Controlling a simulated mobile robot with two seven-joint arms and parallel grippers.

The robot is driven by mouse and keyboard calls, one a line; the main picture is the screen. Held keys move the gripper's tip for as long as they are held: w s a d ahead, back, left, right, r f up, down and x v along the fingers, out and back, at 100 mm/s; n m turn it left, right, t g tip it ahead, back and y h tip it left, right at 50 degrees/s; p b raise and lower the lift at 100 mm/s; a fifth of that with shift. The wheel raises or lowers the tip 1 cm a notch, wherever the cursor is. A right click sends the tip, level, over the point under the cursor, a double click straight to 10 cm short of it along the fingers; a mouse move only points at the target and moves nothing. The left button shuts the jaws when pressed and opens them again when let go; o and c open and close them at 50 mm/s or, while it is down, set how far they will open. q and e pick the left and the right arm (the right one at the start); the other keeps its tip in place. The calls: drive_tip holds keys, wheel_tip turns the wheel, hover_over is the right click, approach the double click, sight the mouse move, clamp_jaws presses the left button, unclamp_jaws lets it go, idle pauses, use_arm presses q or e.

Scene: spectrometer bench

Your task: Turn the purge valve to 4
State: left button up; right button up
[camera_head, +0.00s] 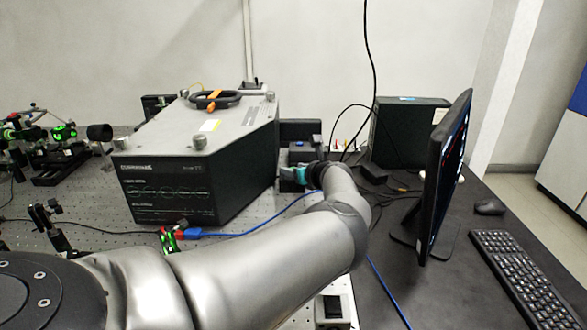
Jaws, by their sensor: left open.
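I cannot make out the purge valve or its numbers for certain. A small dark box (298,153) stands on the bench just right of the large grey-topped spectrometer case (240,120). My left arm reaches across from the lower left, and its gripper (291,174) is at the near side of this dark box. Its teal part shows, but the wrist hides most of the fingers. The gripper is open; I cannot tell whether it touches anything. My right gripper is not in view.
A monitor (447,175), keyboard (522,275) and mouse (489,207) are on the dark desk at right. A black computer case (405,135) stands behind. Optics (62,165) fill the left bench. A blue cable (262,230) runs beneath my arm.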

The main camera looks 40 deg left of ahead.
use_arm(q)
clamp_jaws()
idle(0.3)
idle(0.3)
